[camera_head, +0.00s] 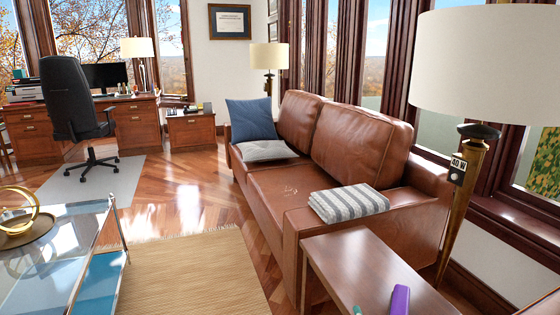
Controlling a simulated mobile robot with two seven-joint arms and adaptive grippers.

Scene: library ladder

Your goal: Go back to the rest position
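Neither of my grippers shows in the head view, and no arm of mine can be made out. The task names no object. I look over a room with a brown leather sofa (285,185) in the middle right and a wooden side table (352,262) in front of its near end. A purple object (400,299) stands at the table's near edge, cut off by the bottom of the picture. A small green tip (357,311) shows beside it.
A glass coffee table (62,235) stands at left on a tan rug (190,275). A large lamp (463,165) stands at right. An office chair (75,115) and wooden desk (135,124) are at the back left. Bare wood floor (185,195) lies between.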

